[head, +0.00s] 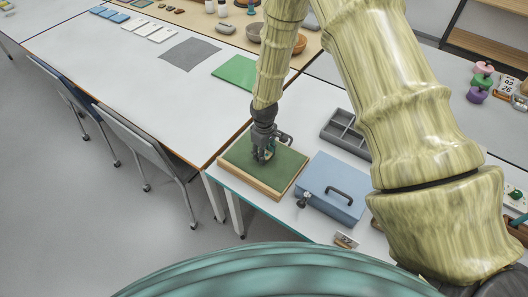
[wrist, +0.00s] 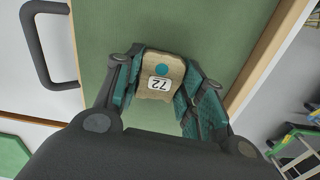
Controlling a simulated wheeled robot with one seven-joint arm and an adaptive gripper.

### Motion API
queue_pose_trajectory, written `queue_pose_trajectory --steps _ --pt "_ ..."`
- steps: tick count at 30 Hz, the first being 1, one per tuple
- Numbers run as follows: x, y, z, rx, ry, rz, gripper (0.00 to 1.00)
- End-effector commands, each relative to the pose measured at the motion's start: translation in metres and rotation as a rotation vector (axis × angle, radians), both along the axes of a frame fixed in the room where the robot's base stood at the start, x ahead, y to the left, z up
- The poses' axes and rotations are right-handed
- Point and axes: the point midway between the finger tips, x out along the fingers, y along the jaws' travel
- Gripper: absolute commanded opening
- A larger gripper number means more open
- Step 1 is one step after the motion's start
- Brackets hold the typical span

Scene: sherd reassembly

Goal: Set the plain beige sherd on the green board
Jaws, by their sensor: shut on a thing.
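A beige sherd (wrist: 171,66) with a teal dot and a white label reading 72 sits between my fingers in the wrist view. My gripper (wrist: 160,92) is shut on it, with a teal finger pad at each side. In the head view my gripper (head: 265,154) points down over the green board (head: 288,166), which has a pale wooden edge. The board's green face (wrist: 222,35) fills the upper middle of the wrist view. The sherd is hidden by my gripper in the head view. I cannot tell whether it touches the board.
A blue case (head: 332,178) with a dark handle stands just right of the board. A grey compartment tray (head: 345,132) is behind it. A brighter green mat (head: 236,72) and a grey cloth (head: 190,54) lie farther back. Chairs (head: 140,142) stand at the left.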

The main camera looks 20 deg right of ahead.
Motion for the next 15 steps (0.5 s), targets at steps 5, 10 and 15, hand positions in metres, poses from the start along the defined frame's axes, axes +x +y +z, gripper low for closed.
queue_pose_trajectory --steps 5,10,15 --pt "-0.0001 0.0000 -0.0036 0.000 0.000 0.000 0.16" --pt "-0.0001 0.0000 -0.0028 0.000 0.000 0.000 0.61" --pt "0.0000 0.0001 -0.0027 0.000 0.000 0.000 0.61"
